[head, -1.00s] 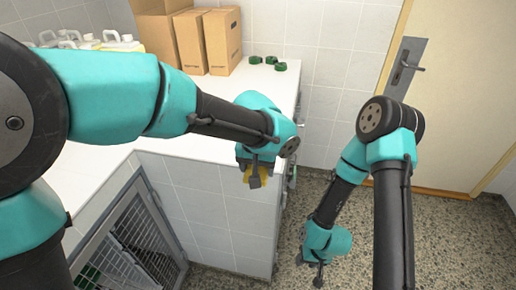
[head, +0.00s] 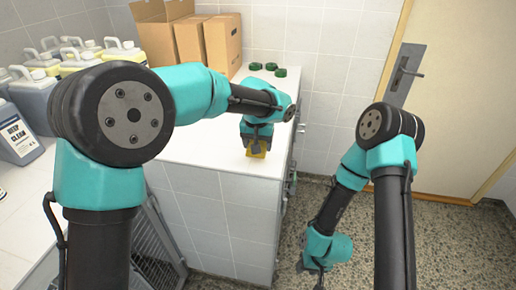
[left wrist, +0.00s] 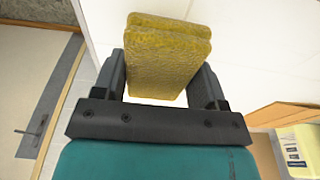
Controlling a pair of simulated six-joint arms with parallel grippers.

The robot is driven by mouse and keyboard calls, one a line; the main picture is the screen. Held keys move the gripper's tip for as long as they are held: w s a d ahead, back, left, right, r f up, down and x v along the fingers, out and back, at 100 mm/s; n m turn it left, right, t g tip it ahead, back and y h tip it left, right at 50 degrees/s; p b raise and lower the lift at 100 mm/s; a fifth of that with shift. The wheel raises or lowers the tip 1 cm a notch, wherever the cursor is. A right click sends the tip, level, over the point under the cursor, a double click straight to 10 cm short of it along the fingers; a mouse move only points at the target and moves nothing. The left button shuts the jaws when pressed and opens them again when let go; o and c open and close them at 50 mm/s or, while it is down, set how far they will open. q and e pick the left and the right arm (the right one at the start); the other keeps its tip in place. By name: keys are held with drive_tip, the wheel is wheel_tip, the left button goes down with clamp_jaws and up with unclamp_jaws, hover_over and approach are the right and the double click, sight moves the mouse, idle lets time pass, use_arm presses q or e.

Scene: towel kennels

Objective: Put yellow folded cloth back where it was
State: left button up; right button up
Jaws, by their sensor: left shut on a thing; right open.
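The yellow folded cloth (left wrist: 165,55) is between the two fingers of my left gripper (left wrist: 165,80) in the left wrist view, folded in a thick pad. In the head view the cloth (head: 256,150) shows as a small yellow patch under my left gripper (head: 257,140), over the white counter top (head: 205,150) near its front edge. I cannot tell whether the cloth touches the counter. My right gripper (head: 310,270) is open and empty, low over the speckled floor, right of the counter.
Cardboard boxes (head: 222,42) and several green caps (head: 280,72) stand at the counter's back. Jugs (head: 122,52) and a blue bottle (head: 17,135) stand at the left. A barred kennel door (head: 155,245) is below the counter. A room door (head: 460,100) is at the right.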

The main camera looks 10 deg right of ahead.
use_arm(q)
drive_tip(key=shift+w+d+f, duration=0.1)
drive_tip(key=shift+w+d, duration=0.05)
drive_tip(key=shift+w, duration=0.8)
drive_tip(key=shift+f, duration=1.75)
drive_tip(key=shift+f, duration=0.15)
drive_tip(key=o, duration=0.9)
drive_tip(key=shift+c, duration=0.2)
